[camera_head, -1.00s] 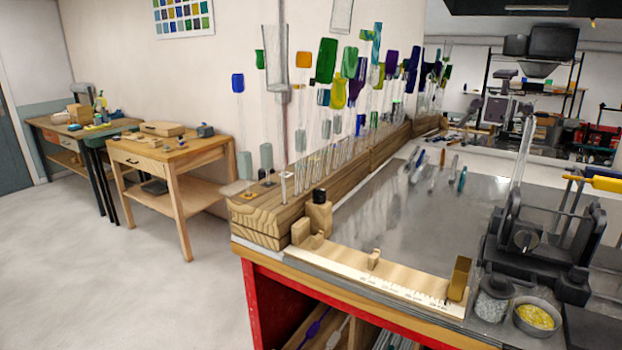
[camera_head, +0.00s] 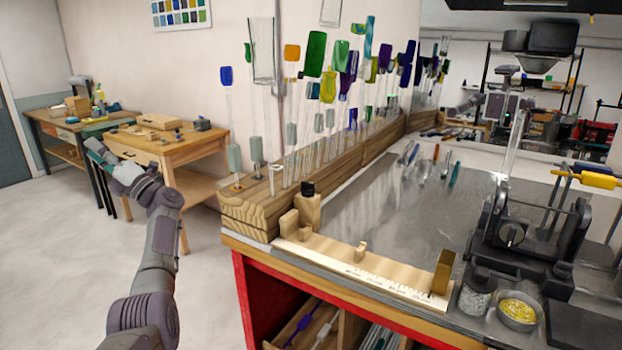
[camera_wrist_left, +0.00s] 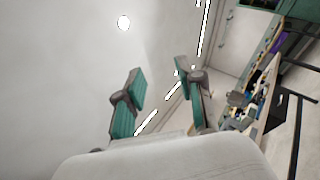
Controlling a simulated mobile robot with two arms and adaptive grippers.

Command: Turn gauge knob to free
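A wooden length gauge (camera_head: 385,279) with a printed scale lies along the front edge of the bench in the head view. It carries a small wooden slider (camera_head: 360,250), a brass-coloured upright block (camera_head: 442,272) at its right end and wooden blocks (camera_head: 290,222) at its left. A wooden piece with a black cap (camera_head: 307,188) stands behind those blocks; I cannot tell which part is the gauge knob. My left gripper (camera_head: 98,154) is raised at the left, far from the gauge. In the wrist view its fingers (camera_wrist_left: 159,76) are apart and empty. My right gripper is not in view.
A wooden rack (camera_head: 335,162) of glass rods and coloured samples runs along the wall. A black machine with a round dial (camera_head: 511,234) stands at the right, near a bowl of yellow bits (camera_head: 517,311). The metal bench top (camera_head: 385,210) is mostly clear.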

